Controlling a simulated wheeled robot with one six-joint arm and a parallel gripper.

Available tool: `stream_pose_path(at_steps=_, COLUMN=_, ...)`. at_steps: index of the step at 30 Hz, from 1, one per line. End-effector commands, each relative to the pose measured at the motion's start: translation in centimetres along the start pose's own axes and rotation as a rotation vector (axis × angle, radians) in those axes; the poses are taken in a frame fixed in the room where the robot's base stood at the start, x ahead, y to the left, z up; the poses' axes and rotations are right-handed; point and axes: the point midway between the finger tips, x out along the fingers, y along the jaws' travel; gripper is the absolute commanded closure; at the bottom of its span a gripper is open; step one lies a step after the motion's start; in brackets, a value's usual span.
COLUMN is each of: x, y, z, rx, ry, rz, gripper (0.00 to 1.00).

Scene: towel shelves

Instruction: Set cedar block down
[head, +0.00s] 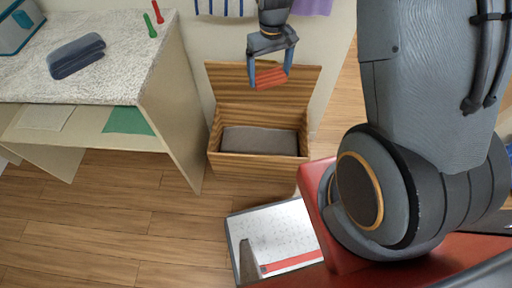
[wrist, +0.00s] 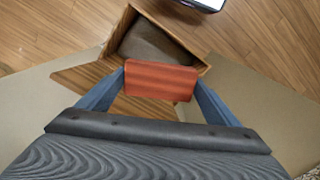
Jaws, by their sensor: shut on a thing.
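The cedar block (head: 271,78) is a small reddish-brown block with wood grain. My gripper (head: 270,76) is shut on it, with a blue finger at each end of the block. In the head view the block hangs in the air in front of the raised lid of a wooden chest. The wrist view also shows the block (wrist: 161,81) between the fingers, with part of the chest behind it. The open wooden chest (head: 258,161) stands on the floor, and a grey-brown folded cloth (head: 260,140) lies inside.
A speckled-top table (head: 110,60) stands at left with a folded blue-grey towel (head: 76,55), a red peg, a green peg and a teal box. Below are a green cloth (head: 128,121) and a pale cloth. A white board (head: 285,225) lies in front. Floor is clear at lower left.

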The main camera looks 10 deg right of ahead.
Motion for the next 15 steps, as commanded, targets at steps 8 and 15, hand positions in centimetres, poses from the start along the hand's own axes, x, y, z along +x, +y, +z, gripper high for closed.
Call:
stream_pose_path(at_steps=8, x=9.0, y=0.2, z=-2.0, rx=-0.2, ry=0.0, rz=0.0, gripper=0.38)
stream_pose_path(at_steps=15, x=15.8, y=0.4, z=-3.4, rx=-0.369, ry=0.0, rz=0.0, gripper=0.38)
